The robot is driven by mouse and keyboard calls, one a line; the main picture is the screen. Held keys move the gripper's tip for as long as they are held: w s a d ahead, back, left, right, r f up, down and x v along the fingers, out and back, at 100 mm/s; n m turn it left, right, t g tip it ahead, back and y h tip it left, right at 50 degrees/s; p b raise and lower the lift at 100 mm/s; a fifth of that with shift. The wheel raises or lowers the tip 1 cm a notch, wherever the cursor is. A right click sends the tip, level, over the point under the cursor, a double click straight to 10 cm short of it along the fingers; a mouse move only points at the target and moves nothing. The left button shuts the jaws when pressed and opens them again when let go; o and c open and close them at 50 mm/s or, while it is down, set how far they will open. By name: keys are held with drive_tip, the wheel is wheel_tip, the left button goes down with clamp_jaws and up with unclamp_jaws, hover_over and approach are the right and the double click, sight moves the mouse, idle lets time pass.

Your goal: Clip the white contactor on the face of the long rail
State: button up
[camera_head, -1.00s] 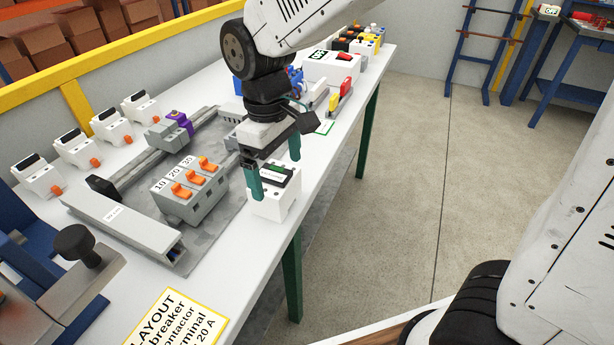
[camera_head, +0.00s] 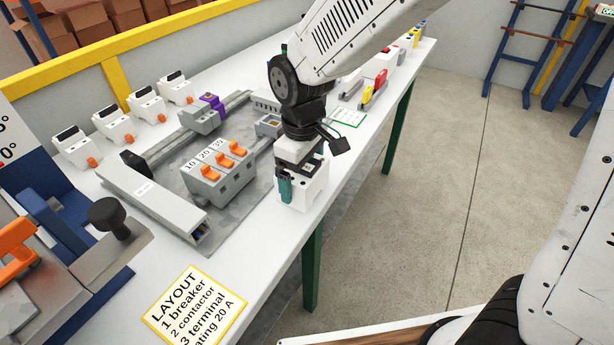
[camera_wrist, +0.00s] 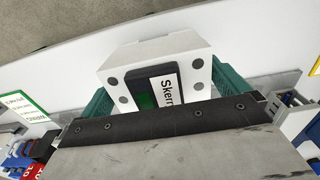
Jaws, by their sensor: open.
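The white contactor (camera_head: 308,195) stands on the table near its front edge. In the wrist view the contactor (camera_wrist: 150,52) shows a dark top with a green patch and a partly hidden label. My gripper (camera_wrist: 160,90) is open, with one green finger on each side of the contactor. I cannot tell if the fingers touch it. In the head view my gripper (camera_head: 299,183) is down over the contactor and hides part of it. The long rail (camera_head: 172,141) lies on a grey plate to the left and carries a grey and purple device (camera_head: 205,112).
A grey block with orange switches (camera_head: 222,172) stands on the plate between rail and gripper. A grey duct (camera_head: 155,210) runs along the near side. Several white devices (camera_head: 113,123) line the back. A layout card (camera_head: 195,308) lies in front.

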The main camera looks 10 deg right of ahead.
drive_tip(key=c, duration=1.1)
drive_tip(key=shift+c, duration=0.7)
drive_tip(key=shift+r, duration=0.2)
